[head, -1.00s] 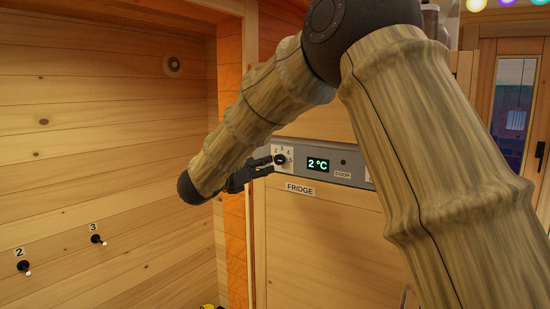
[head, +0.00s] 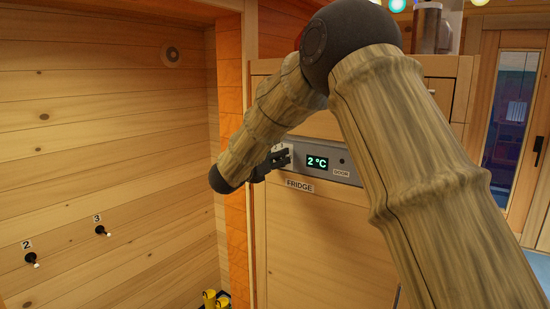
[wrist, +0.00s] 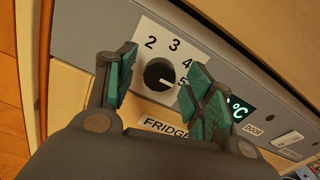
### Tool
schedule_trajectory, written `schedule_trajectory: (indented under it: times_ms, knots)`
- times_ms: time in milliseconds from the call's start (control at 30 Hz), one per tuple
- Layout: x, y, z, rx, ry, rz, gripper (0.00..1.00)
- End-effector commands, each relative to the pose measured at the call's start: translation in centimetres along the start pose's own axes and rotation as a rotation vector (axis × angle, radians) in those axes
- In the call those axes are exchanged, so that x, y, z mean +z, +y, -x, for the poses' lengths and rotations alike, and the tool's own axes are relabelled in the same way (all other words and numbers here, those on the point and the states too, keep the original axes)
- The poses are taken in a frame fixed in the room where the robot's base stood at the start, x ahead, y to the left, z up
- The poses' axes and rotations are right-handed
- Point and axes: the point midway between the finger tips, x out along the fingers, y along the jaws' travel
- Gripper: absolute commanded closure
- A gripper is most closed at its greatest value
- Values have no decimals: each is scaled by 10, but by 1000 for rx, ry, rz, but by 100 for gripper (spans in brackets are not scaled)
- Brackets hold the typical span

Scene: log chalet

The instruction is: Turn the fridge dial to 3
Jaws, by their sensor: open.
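The fridge dial (wrist: 158,74) is a round black knob on a white plate (wrist: 148,32) with 2, 3, 4 and 5 visible around it. Its white mark seems to point toward 5. My gripper (wrist: 163,82) is open, with one teal-padded finger left of the knob and the other to its right. I cannot tell whether either pad touches it. In the head view my gripper (head: 280,160) covers most of the dial. The fridge display (head: 317,163) reads 2 °C.
The grey control panel (head: 343,153) also carries a DOOR label and a small black button. A FRIDGE label (head: 299,185) is below it. The left wall has two small switches (head: 101,230) marked 2 and 3. Yellow objects (head: 213,299) stand low by the corner.

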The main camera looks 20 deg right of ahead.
Motion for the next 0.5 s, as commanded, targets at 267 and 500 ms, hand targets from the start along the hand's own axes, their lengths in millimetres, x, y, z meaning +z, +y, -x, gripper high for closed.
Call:
schedule_trajectory:
  times_ms: [267,500]
  knots:
    - [0,0,0,0,0,0,82]
    - [0,0,0,0,1,3,93]
